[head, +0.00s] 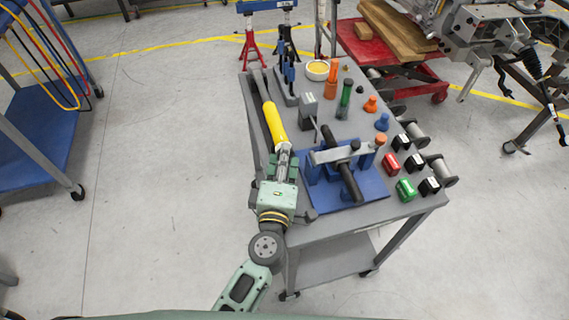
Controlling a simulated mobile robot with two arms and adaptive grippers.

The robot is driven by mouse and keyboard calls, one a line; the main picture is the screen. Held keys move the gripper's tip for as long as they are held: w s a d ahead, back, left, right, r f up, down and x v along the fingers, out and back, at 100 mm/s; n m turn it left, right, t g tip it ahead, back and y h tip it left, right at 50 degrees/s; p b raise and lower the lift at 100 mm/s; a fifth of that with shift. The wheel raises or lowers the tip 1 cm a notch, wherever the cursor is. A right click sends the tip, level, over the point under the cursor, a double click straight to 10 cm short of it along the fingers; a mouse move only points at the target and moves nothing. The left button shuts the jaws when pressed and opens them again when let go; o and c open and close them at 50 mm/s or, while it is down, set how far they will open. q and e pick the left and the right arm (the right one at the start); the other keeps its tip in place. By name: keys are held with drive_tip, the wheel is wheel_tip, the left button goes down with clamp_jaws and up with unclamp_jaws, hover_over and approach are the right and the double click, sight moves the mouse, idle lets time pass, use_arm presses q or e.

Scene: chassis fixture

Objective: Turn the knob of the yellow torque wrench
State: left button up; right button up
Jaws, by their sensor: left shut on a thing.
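The yellow torque wrench (273,122) lies along the left edge of the grey cart top, its dark shaft toward the back and its yellow handle toward me. My left gripper (284,161) reaches in from the front and is shut on the near end of the wrench, just below the yellow handle. The knob at that end is mostly hidden by the fingers, so its turn cannot be seen. My right gripper is not in view.
A blue fixture (345,185) with a black-handled bar stands close right of my left gripper. Orange and green bottles (345,97), small boxes (406,189) and spools fill the right side of the cart (325,228). A blue cart (40,140) stands far left; floor between is clear.

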use_arm(q)
drive_tip(key=shift+n+b, duration=0.3)
drive_tip(key=shift+b, duration=0.05)
drive_tip(key=shift+r, duration=0.1)
drive_tip(key=o, duration=1)
drive_tip(key=shift+o, duration=0.2)
drive_tip(key=shift+s, duration=0.3)
drive_tip(key=s, duration=0.7)
drive_tip(key=s+a, duration=0.1)
drive_tip(key=s, duration=0.3)
drive_tip(key=shift+s, duration=0.2)
